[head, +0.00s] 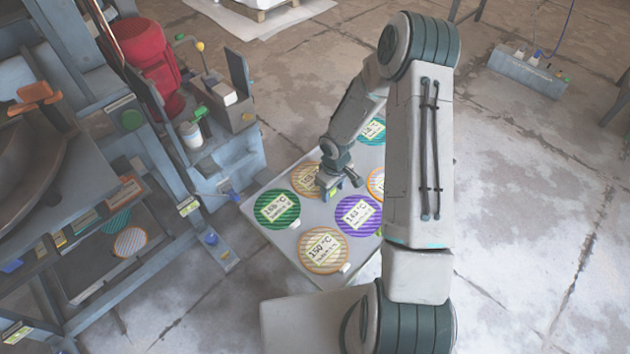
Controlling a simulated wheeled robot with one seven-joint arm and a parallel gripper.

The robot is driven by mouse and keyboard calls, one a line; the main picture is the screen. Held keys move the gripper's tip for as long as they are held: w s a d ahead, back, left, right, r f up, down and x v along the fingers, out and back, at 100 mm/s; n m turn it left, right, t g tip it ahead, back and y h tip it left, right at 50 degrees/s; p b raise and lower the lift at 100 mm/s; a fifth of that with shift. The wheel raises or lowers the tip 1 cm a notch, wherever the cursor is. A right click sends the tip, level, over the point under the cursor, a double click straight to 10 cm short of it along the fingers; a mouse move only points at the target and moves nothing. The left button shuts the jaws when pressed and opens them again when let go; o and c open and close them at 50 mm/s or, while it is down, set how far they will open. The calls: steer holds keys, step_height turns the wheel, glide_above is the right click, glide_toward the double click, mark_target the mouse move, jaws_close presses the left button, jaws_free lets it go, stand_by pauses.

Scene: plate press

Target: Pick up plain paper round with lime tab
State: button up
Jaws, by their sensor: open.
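Several striped rounds lie on a light grey tray or table. They include a green round (288,218), a purple round (372,222), a teal round (374,140) and a tan, orange-rimmed round (325,265) marked 150 °C. Another tan round (304,182) lies left of my gripper, and an orange-rimmed pale round (376,183) is partly hidden by my arm. My gripper (340,184) is open, pointing down over the gap between the tan and purple rounds. Most rounds carry pale yellowish labels. I cannot tell which one has a lime tab.
A press with a red motor (143,50) and blue-grey frame stands left of the rounds. Its lower shelf holds a teal round (115,222) and a pale orange-rimmed round (130,242). A grey box (528,72) with cables sits at the back right. The floor at right is mostly clear.

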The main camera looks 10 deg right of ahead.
steer(key=shift+c, duration=0.3)
steer(key=c, duration=1)
steer(key=shift+r, duration=0.15)
